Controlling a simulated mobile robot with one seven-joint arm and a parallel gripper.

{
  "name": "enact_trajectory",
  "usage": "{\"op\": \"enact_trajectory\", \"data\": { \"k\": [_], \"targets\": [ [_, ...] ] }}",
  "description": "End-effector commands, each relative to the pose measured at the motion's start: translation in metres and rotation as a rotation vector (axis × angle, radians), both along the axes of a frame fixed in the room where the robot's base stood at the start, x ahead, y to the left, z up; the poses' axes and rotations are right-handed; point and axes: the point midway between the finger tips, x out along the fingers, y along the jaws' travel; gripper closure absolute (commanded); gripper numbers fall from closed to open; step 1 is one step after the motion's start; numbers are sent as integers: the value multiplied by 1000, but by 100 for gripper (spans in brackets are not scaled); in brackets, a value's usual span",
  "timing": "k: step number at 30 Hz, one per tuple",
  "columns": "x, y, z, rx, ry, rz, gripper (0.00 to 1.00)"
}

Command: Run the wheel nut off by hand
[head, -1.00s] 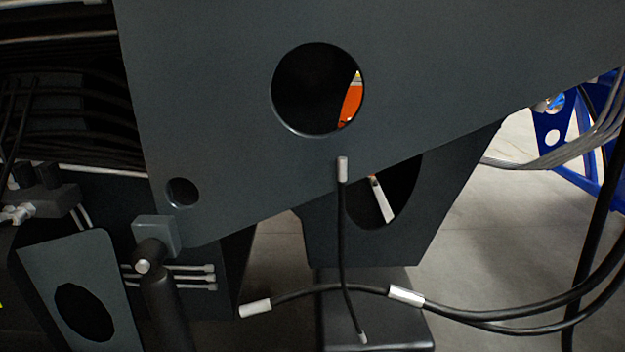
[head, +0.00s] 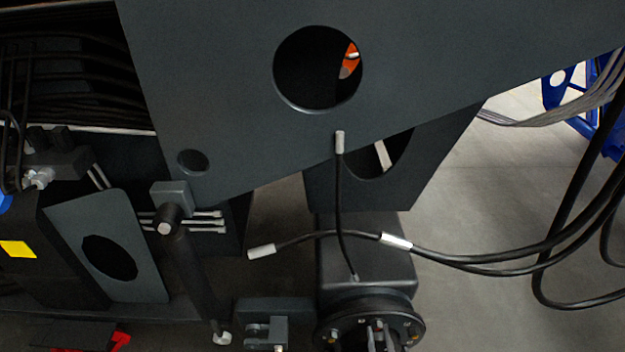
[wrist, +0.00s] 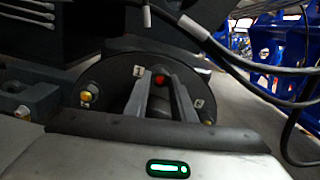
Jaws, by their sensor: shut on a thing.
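The round dark wheel hub (wrist: 112,84) faces me in the wrist view, with small numbered plates near its rim. The red-tipped wheel nut (wrist: 159,80) is at its upper middle, between the fingertips of my gripper (wrist: 160,77). My gripper is shut on it, and the fingers hide its sides. A yellowish nut (wrist: 86,96) shows at the left of the hub, and another is partly hidden at the right. In the head view the hub (head: 328,322) shows at the bottom edge, cut off by the frame. The nut in my gripper cannot be made out there.
A large grey chassis plate (head: 230,90) with a round hole hangs above the hub. Loose black cables (head: 470,256) with metal ends run above and to the right of it. A bracket (head: 265,325) stands left of the hub. Open floor lies to the right.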

Motion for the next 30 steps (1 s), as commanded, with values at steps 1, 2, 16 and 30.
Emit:
{"op": "enact_trajectory", "data": {
  "k": [1,2,16,30],
  "targets": [
    [-3,1,-2,-37,7,3,100],
    [-3,1,-2,-53,6,3,100],
    [-2,0,-1,-69,4,1,55],
    [-1,0,-1,-68,2,0,64]
  ]
}}
